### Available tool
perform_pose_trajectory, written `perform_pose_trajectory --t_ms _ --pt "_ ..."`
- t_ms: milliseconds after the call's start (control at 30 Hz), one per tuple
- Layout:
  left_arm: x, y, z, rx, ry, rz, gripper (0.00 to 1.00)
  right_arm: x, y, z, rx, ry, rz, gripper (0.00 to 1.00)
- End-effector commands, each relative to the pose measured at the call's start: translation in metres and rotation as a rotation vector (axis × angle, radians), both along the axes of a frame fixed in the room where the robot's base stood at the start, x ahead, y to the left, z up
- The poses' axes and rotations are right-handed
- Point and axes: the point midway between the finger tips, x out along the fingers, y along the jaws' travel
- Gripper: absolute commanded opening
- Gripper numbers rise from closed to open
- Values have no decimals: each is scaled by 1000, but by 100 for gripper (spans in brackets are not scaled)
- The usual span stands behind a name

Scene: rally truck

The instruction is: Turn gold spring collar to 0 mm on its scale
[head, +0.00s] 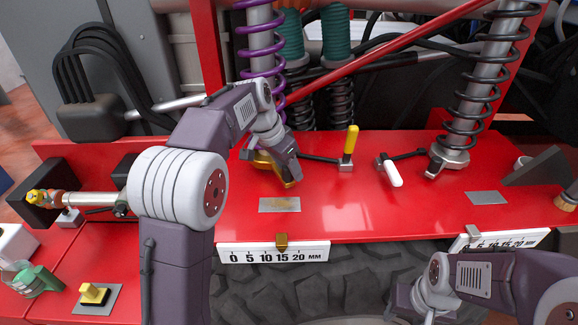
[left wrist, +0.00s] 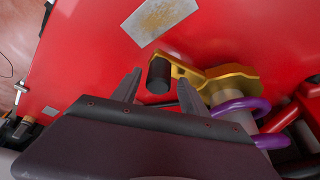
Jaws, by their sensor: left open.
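The gold spring collar (head: 262,158) sits at the foot of the purple spring on the red deck, partly hidden by my left gripper (head: 289,176). In the left wrist view the gold collar (left wrist: 232,82) has an arm ending in an upright black knob (left wrist: 158,76). My left gripper (left wrist: 160,86) is open; its two fingertips stand either side of the knob, and I cannot tell whether they touch it. The white scale (head: 274,253) on the front edge reads 0 to 20 mm. Its gold pointer (head: 282,242) stands at about 15. My right gripper's fingers are not visible.
A rod with a yellow handle (head: 350,144) stands just right of the collar. A white-handled lever (head: 391,172) and a second, black spring (head: 489,80) with its own scale (head: 500,240) are further right. A red bar (head: 400,43) crosses above. The front deck is mostly clear.

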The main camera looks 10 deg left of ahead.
Motion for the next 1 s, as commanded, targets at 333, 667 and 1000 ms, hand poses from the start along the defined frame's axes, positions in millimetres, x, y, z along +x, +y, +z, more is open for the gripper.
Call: perform_pose_trajectory --t_ms 333,667,1000 --pt "2 -2 -7 0 -1 0 49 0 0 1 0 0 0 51" --pt "2 -2 -7 0 0 0 0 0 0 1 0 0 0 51" --pt "2 -2 -8 0 1 -1 0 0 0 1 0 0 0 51"
